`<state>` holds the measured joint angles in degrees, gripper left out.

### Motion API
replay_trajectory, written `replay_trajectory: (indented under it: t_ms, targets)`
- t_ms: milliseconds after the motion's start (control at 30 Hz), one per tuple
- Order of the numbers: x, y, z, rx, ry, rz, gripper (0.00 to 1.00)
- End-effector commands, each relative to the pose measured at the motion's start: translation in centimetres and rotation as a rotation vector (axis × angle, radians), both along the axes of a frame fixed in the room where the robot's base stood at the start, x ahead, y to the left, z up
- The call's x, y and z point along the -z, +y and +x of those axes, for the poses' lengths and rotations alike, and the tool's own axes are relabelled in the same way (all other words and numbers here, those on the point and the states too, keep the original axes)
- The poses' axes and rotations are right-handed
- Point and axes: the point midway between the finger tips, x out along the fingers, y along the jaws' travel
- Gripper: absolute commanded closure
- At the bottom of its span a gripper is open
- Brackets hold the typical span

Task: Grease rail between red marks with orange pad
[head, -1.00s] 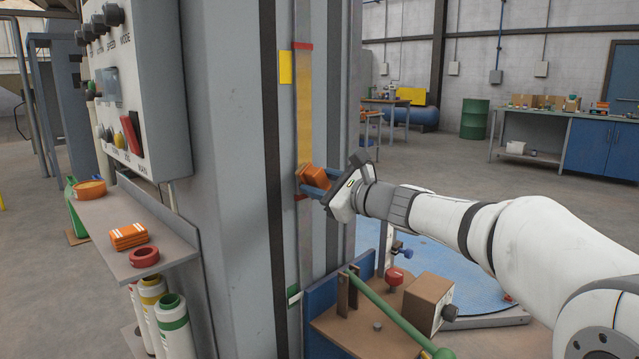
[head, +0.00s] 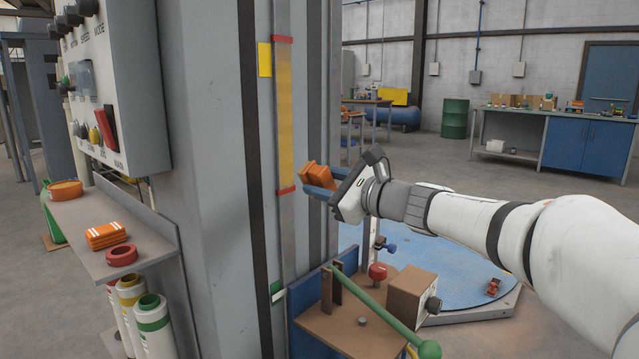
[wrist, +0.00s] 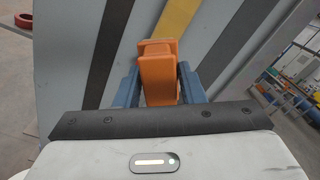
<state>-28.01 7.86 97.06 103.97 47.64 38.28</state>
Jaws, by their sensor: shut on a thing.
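The rail (head: 285,110) runs vertically up the grey column. Its stretch between the upper red mark (head: 282,39) and the lower red mark (head: 286,190) is coated yellow. The yellow fades toward grey near the top. My gripper (head: 316,183) is shut on the orange pad (head: 314,175), just right of the rail near the lower mark's height. The pad looks apart from the rail in the head view. In the wrist view the orange pad (wrist: 158,75) sits between the blue fingers, with the yellow stretch (wrist: 176,17) beyond it.
A control box (head: 125,100) hangs above. Below my gripper are a green lever (head: 385,312) and a brown box (head: 410,294).

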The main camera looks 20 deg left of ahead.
Motion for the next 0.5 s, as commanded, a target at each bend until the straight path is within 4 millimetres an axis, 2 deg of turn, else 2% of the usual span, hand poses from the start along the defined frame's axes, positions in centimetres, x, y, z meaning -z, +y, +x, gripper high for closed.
replay_trajectory:
  t_ms: [233,500]
  targets:
    - [0.0,-0.3,-0.1,0.001,-0.001,0.000,0.82]
    - [0.1,-2.5,-0.7,0.001,-0.001,-0.001,0.82]
